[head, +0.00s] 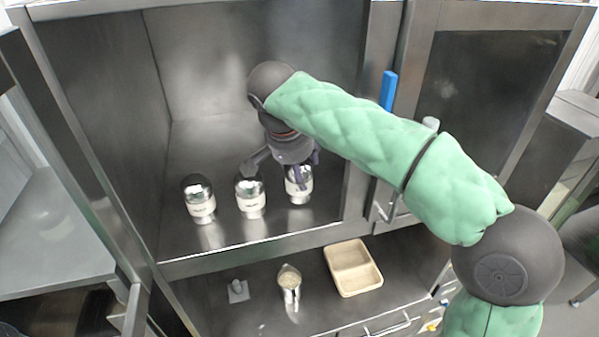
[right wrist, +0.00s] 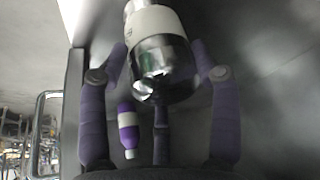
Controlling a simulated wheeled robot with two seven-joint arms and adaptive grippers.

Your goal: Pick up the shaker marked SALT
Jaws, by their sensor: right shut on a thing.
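Three shakers with shiny tops and white label bands stand in a row on the cabinet shelf in the head view: a left one (head: 199,203), a middle one (head: 250,200) and a right one (head: 298,193). The label words are too small to read, so I cannot tell which is marked SALT. My right gripper (head: 291,168) reaches down at the right shaker and partly covers it. In the right wrist view, the gripper (right wrist: 160,58) has its fingers on both sides of a shaker (right wrist: 158,22), shut on it. My left gripper is not in view.
The steel shelf (head: 215,238) surrounds the shakers, with cabinet walls at the left and back. A blue handle (head: 388,90) is on the right.

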